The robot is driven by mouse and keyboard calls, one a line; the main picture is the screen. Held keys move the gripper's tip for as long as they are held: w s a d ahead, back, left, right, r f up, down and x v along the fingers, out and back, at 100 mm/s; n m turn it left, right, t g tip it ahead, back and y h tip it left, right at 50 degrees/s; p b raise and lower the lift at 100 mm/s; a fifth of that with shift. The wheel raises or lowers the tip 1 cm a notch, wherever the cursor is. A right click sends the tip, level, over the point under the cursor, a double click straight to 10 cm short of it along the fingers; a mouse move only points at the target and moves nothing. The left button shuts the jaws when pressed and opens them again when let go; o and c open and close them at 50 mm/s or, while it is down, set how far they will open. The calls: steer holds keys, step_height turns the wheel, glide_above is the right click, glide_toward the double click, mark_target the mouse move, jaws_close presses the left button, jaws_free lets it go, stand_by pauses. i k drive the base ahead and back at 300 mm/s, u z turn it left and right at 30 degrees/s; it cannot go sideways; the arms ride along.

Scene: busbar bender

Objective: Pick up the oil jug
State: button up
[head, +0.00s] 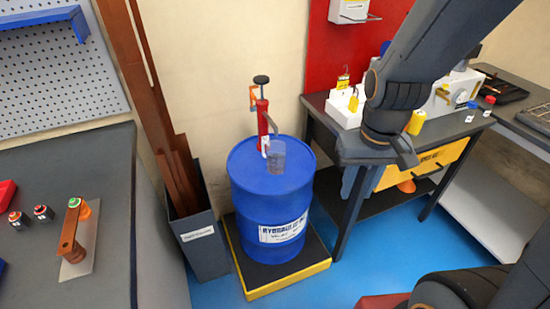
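A grey see-through jug (278,158), which I take for the oil jug, stands upright on top of the blue hydraulic oil drum (255,210), toward its right front. A red hand pump (262,122) with a black knob rises from the drum just behind and left of the jug. The jug's handle is not clear. The dark end of my arm, with my gripper (392,152), hangs over the workbench to the right of the drum, well apart from the jug.
The drum stands on a black pallet with a yellow edge (290,280). A grey bin (198,240) with tall copper bars is close on its left. A dark workbench (320,120) with white holders is on the right. A grey bench (110,180) is at left. Blue floor shows in front.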

mark_target(274, 167)
steer(key=k, duration=0.5)
steer(key=z, duration=0.8)
steer(key=i, duration=0.75)
steer(key=u, duration=1.55)
steer(key=i, duration=0.5)
steer(key=z, duration=0.05)
